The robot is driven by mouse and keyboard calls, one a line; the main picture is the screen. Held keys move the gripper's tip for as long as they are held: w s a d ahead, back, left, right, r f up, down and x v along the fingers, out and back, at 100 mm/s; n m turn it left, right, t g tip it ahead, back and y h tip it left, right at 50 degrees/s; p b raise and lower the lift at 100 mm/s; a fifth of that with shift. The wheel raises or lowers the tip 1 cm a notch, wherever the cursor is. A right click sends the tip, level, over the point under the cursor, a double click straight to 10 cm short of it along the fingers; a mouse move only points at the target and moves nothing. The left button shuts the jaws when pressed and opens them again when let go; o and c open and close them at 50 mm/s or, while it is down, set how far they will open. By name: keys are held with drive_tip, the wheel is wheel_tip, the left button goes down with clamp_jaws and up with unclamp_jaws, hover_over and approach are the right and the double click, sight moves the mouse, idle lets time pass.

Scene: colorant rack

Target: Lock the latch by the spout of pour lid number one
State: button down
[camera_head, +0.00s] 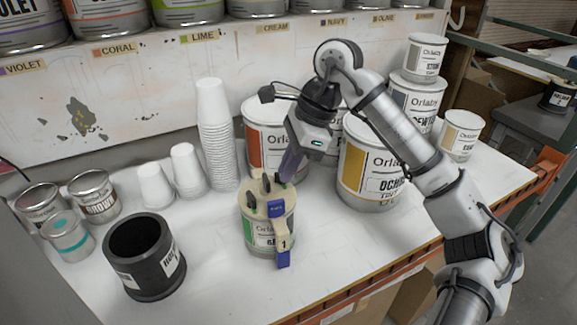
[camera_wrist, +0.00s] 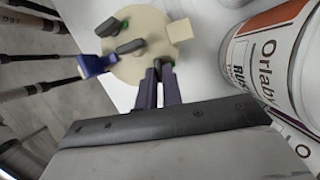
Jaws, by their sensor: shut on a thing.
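Pour lid number one (camera_head: 258,207) is cream and sits on a small Orlaby can (camera_head: 256,233), with a "1" on its handle (camera_head: 282,232) and blue parts at the front. In the wrist view the lid (camera_wrist: 160,32) carries a black latch (camera_wrist: 110,27) at its far edge and a black knob (camera_wrist: 130,46) near the middle. A cream tab (camera_wrist: 181,32), perhaps the spout, sticks out opposite the blue lever (camera_wrist: 94,66). The fingers mostly hide this latch. In the head view my gripper (camera_head: 281,178) reaches down behind the lid.
Large Orlaby cans, including an ochre one (camera_head: 365,185), stand close behind and right. Paper cup stacks (camera_head: 215,130) and small tins (camera_head: 95,192) are at left. A black open pot (camera_head: 145,257) stands front left. The bench front right of the lid is clear.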

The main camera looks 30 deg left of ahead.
drive_tip(key=shift+f, duration=0.1)
drive_tip(key=m+b, duration=0.2)
drive_tip(key=shift+d+f+t+b, duration=0.1)
drive_tip(key=shift+f+t+b, duration=0.05)
drive_tip(key=shift+t+b, duration=0.15)
drive_tip(key=m+b, duration=0.1)
drive_tip(key=m+t+y+b, duration=0.1)
drive_tip(key=m+b, duration=0.1)
drive_tip(key=shift+s+d+m, duration=0.1)
drive_tip(key=shift+s+m, duration=0.1)
drive_tip(key=shift+m, duration=0.1)
drive_tip(key=m+b, duration=0.1)
drive_tip(key=m+t+b, duration=0.1)
drive_tip(key=m, duration=0.1)
drive_tip(key=m+t+b, duration=0.1)
drive_tip(key=shift+s+m+b, duration=0.25)
drive_tip(key=shift+m+b, duration=0.05)
drive_tip(key=shift+b, duration=0.05)
drive_tip(key=shift+s+r+m+t+b, duration=0.2)
drive_tip(key=shift+m+t+b, duration=0.2)
drive_tip(key=shift+m+b, duration=0.5)
drive_tip(key=shift+m+t+b, duration=0.35)
drive_tip(key=shift+m+t, duration=0.05)
drive_tip(key=shift+m, duration=0.8)
drive_tip(key=c, duration=1.5)
unclamp_jaws()
drive_tip(key=shift+c, duration=0.2)
drive_tip(key=shift+r, duration=0.1)
